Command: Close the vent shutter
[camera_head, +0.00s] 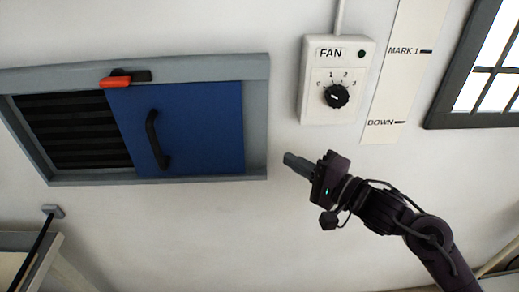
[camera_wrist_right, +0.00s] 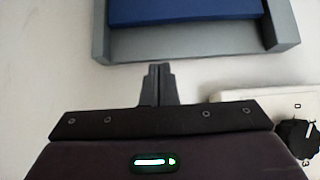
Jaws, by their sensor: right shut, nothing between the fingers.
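The vent shutter is a blue sliding panel (camera_head: 205,125) in a grey wall frame (camera_head: 215,68) in the head view. It covers the right part of the opening, and dark louvres (camera_head: 72,130) show at the left. A black curved handle (camera_head: 154,140) is on the panel's left part. An orange-red latch tab (camera_head: 117,81) sits on the frame's top rail, above the panel's left edge. My right gripper (camera_head: 287,158) is shut and empty, just right of the frame. In the right wrist view its fingers (camera_wrist_right: 160,70) point towards the frame's edge (camera_wrist_right: 190,55) and the panel (camera_wrist_right: 185,10).
A white FAN control box (camera_head: 335,108) with a black knob (camera_head: 336,95) hangs right of the vent, above my right gripper. A strip labelled MARK 1 and DOWN (camera_head: 400,80) and a dark-framed window (camera_head: 440,110) are further right.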

